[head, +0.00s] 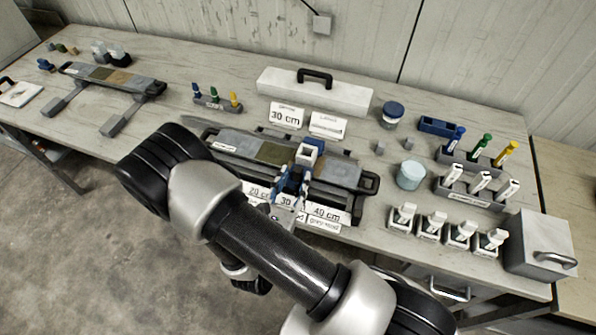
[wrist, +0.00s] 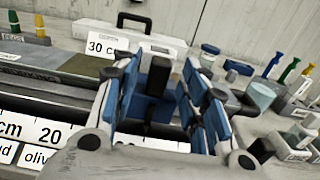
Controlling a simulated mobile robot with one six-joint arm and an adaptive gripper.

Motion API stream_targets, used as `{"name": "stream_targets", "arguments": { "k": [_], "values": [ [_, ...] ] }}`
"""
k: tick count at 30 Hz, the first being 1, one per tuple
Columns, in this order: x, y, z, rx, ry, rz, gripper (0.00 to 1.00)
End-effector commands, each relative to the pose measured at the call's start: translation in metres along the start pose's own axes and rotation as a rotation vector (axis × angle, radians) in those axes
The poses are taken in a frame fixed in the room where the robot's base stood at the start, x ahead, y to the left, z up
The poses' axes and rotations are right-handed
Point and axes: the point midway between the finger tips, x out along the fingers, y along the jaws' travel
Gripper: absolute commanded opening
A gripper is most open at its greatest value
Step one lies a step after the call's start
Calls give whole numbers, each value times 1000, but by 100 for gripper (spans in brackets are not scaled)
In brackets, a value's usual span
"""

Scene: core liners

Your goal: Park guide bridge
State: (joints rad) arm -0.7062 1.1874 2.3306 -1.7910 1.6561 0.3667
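The core liner tray (head: 235,139) lies mid-bench, with grey and olive core sections in it. A small pale block with a dark blue middle (head: 310,148), possibly the guide bridge, stands over the tray at my fingertips. My gripper (head: 296,178) reaches over the tray's near side, beside the scale label. In the wrist view, my blue-padded fingers (wrist: 162,78) stand on either side of a black post on a blue part (wrist: 160,76). The fingers hide much of it, and I cannot tell whether they touch it.
Scale cards (head: 326,215) run along the tray's near edge. A 30 cm card (head: 286,115) and a white case (head: 315,92) stand behind. Another tray (head: 110,76) is at the far left.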

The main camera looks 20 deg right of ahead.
Motion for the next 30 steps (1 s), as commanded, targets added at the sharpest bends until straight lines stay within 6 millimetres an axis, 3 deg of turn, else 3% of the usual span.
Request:
{"name": "stream_targets", "arguments": {
  "k": [7,19,30],
  "values": [
    [29,0,0,1,0,-2,40],
    [35,0,0,0,0,1,39],
    [34,0,0,0,0,0,15]
  ]
}}
